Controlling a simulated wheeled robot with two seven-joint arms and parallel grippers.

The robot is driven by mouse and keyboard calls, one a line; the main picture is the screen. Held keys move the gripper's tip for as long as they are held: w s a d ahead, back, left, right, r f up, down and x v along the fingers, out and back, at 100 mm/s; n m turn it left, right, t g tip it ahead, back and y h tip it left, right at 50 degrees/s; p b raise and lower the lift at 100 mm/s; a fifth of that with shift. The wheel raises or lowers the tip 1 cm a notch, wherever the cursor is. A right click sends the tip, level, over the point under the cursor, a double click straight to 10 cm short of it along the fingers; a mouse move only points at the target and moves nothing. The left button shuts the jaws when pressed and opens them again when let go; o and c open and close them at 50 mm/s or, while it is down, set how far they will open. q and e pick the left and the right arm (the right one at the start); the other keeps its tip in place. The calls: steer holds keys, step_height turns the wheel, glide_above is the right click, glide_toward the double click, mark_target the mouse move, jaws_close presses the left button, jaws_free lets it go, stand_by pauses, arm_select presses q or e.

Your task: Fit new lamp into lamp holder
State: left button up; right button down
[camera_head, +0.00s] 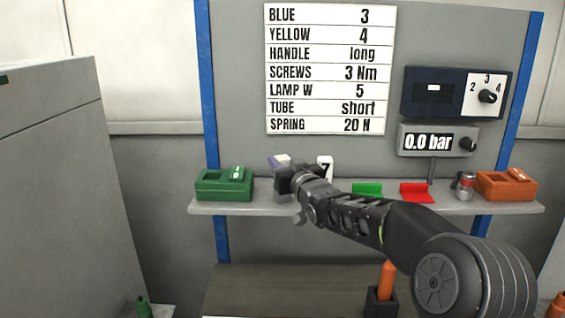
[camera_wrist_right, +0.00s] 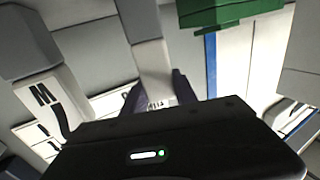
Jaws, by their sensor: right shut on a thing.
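My right gripper (camera_head: 283,175) reaches in over the shelf, between the green box and the white card marked 7. It also shows in the right wrist view (camera_wrist_right: 160,92), its dark fingers closed around a pale narrow piece (camera_wrist_right: 152,65). This piece is probably the lamp, but most of it is hidden and I cannot make out its form. In the head view a pale, purplish object (camera_head: 279,160) shows just behind the fingers; I cannot tell whether it is held. I cannot make out a lamp holder. My left gripper is out of view.
The shelf (camera_head: 262,208) carries a green box (camera_head: 223,184), the card (camera_head: 325,167), green (camera_head: 367,189) and red (camera_head: 416,193) trays, a small metal cylinder (camera_head: 464,186) and an orange box (camera_head: 505,185). A board (camera_head: 331,69) reads LAMP W 5. An orange handle (camera_head: 387,275) stands below.

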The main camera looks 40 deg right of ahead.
steer(key=shift+f+b, duration=0.2)
steer(key=shift+b, duration=0.1)
steer(key=c, duration=1)
jaws_free()
steer(key=shift+r, duration=0.1)
steer(key=shift+o, duration=0.2)
steer(key=shift+r+p, duration=0.2)
steer(key=shift+p, duration=0.15)
steer(key=b+v, duration=0.3)
steer(key=v, duration=0.9)
steer(key=shift+b, duration=0.3)
steer(key=shift+f, duration=0.1)
